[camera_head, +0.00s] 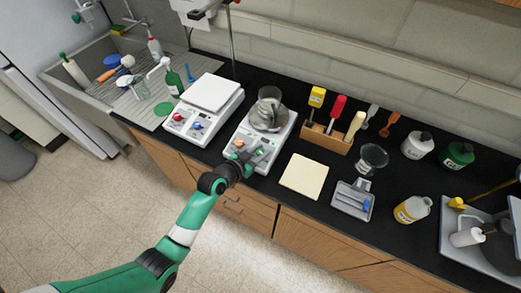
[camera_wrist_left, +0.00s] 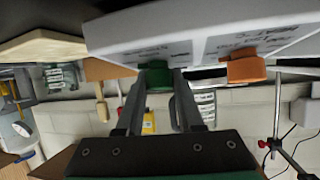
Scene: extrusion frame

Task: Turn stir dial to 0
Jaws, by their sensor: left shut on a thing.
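A white stirrer plate (camera_head: 285,152) stands on the black counter with a glass beaker (camera_head: 268,112) on top. In the left wrist view its front panel (camera_wrist_left: 200,38) fills the top, with a green dial (camera_wrist_left: 156,76) and an orange dial (camera_wrist_left: 246,68). The printed labels are too blurred to read. My left gripper (camera_head: 248,156) is at the front of this plate. In the left wrist view its fingers (camera_wrist_left: 165,82) are shut on the green dial, one on each side. The dial's pointer is hidden. My right gripper is not in view.
A second white plate device (camera_head: 210,92) with red and blue dials stands close to the left. A cream pad (camera_head: 304,176) lies to the right. A wooden rack (camera_head: 326,139) and bottles stand farther right. A metal stand (camera_head: 231,40) rises behind.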

